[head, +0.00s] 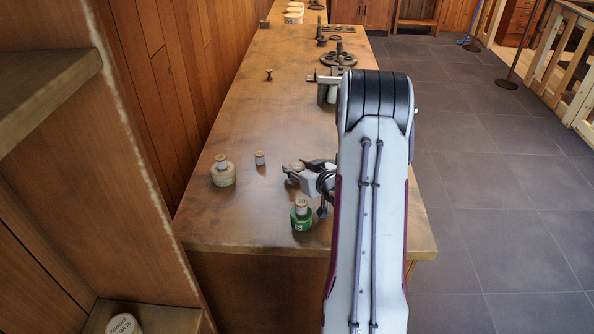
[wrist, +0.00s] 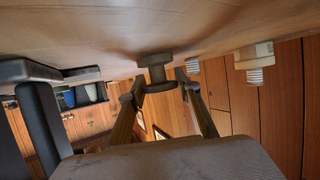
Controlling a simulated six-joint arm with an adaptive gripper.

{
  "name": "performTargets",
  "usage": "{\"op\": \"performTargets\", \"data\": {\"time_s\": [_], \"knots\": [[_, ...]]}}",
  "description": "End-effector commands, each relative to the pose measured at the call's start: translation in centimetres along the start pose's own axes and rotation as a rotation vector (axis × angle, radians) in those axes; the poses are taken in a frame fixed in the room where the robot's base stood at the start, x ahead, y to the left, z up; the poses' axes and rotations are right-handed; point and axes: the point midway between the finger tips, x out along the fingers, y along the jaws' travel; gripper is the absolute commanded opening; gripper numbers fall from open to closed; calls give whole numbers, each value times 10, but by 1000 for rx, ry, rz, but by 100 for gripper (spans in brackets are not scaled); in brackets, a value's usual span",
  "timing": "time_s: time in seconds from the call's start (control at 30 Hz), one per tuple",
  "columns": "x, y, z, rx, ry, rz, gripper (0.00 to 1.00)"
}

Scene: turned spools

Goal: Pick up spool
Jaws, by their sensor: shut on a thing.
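A dark turned spool (wrist: 155,72) with a narrow waist and wide flanges is in the wrist view, where the tabletop appears at the top. My gripper (wrist: 160,88) has one finger on each side of the spool and is shut on it. The spool's flange is at or very close to the tabletop; I cannot tell whether it touches. In the head view my gripper (head: 291,172) is low over the near part of the bench, pointing left. I cannot make out the held spool there. Another small dark spool (head: 268,75) stands farther back on the bench.
A green corked bottle (head: 301,216) is close in front. Dark metal parts (head: 336,60) lie farther back. The wooden bench (head: 235,125) is clear at middle left.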

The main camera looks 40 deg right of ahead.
Motion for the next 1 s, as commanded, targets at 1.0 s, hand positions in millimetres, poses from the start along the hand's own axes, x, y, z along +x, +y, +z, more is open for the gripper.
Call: {"op": "performTargets", "data": {"time_s": [1.0], "knots": [[-32,0,-77,-3,2,0,16]]}}
